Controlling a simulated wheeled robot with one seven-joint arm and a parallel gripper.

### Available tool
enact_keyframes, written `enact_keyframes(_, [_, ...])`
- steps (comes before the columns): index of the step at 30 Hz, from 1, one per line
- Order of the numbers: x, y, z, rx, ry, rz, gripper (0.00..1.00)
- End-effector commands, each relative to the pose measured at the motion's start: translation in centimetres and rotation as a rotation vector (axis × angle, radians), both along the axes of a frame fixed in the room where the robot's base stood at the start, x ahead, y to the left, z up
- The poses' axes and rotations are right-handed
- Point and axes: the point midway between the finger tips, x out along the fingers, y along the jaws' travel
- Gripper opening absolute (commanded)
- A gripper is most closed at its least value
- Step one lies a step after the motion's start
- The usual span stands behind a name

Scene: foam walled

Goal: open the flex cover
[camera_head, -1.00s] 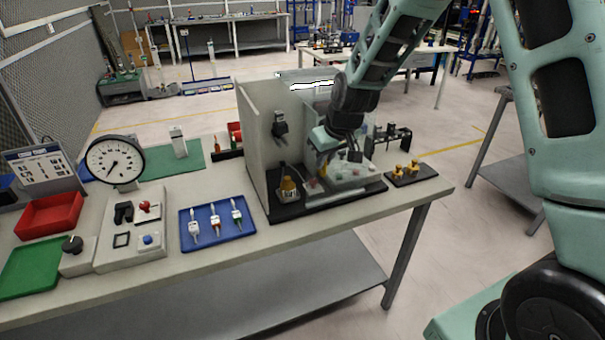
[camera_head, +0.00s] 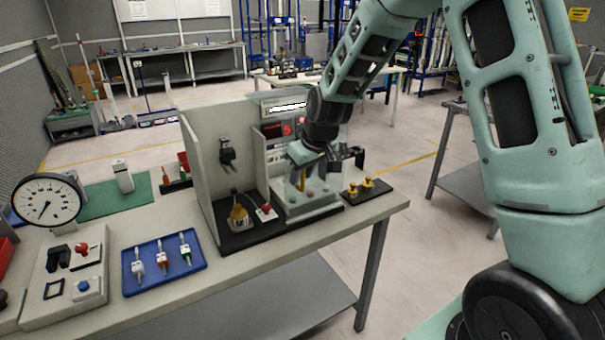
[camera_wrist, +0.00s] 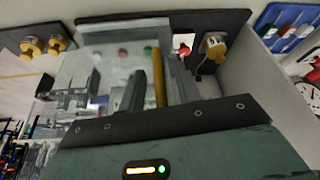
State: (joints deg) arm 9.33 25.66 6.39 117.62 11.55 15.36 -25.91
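My gripper (camera_head: 301,178) is over this base, pointing down. In the wrist view, the two dark fingers of my gripper (camera_wrist: 160,88) stand apart with a narrow yellow bar (camera_wrist: 160,86) showing between them. I cannot tell whether they touch it. The grey base (camera_wrist: 115,60) lies beyond the fingers.
A tall grey wall panel (camera_head: 202,180) stands left of the fixture. A yellow-topped connector (camera_head: 238,216) is in front of it. A black block with brass fittings (camera_head: 366,190) is at the right. A blue tray (camera_head: 163,277) with several plugs lies on the left bench.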

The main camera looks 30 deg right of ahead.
Motion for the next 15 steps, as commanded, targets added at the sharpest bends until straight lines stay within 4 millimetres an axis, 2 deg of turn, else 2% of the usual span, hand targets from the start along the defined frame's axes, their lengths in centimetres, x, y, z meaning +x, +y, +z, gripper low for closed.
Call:
enact_keyframes(9, [-0.1, 0.0, 0.2, 0.0, 0.0, 0.0, 0.33])
enact_keyframes(15, [-1.0, -0.2, 2.5, -0.001, -0.003, -0.001, 0.33])
